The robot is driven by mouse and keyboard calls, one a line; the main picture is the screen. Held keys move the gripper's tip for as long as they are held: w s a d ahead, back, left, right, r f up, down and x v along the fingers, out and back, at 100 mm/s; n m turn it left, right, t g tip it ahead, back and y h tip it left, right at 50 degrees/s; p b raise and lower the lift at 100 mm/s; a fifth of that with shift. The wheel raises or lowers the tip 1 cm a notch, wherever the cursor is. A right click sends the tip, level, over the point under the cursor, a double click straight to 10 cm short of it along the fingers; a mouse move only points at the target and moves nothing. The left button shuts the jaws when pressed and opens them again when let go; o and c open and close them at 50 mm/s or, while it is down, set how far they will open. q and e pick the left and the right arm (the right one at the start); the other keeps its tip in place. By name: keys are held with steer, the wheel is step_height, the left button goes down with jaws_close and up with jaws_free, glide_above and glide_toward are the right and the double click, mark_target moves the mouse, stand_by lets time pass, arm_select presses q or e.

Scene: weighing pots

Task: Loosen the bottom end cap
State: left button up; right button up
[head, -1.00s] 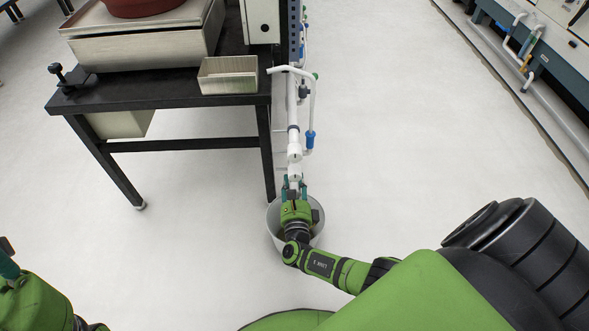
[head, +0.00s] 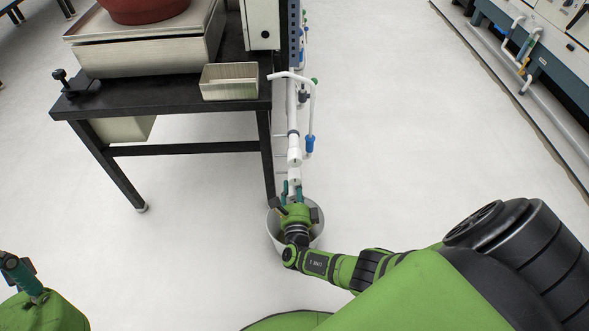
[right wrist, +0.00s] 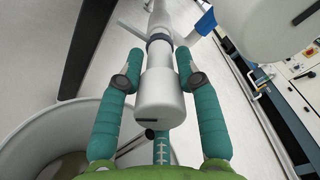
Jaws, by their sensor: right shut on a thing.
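The white vertical pipe (head: 293,120) runs down beside the table. Its bottom end cap is a white cylinder (right wrist: 160,105) below a grey ring in the right wrist view. My right gripper (head: 292,188) is shut on the cap, with one teal finger on each side of it; it also shows in the right wrist view (right wrist: 158,75). In the head view the gripper covers most of the cap. My left gripper (head: 18,270) is at the lower left, away from the pipe, only partly in view.
A grey bucket (head: 273,230) stands on the floor under my right gripper. The black table (head: 170,98) at the left carries a metal tray (head: 229,82), a steel box and a reddish pot (head: 145,10). A thin side tube with a blue fitting (head: 310,144) runs beside the pipe. Floor to the right is open.

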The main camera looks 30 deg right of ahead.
steer(key=shift+w+a+r, duration=0.1)
steer(key=shift+w+r, duration=0.15)
steer(key=shift+w, duration=0.05)
steer(key=o, duration=1.2)
steer(key=shift+c, duration=0.2)
steer(key=shift+f, duration=0.1)
steer(key=shift+s+f, duration=0.1)
steer(key=shift+s, duration=0.05)
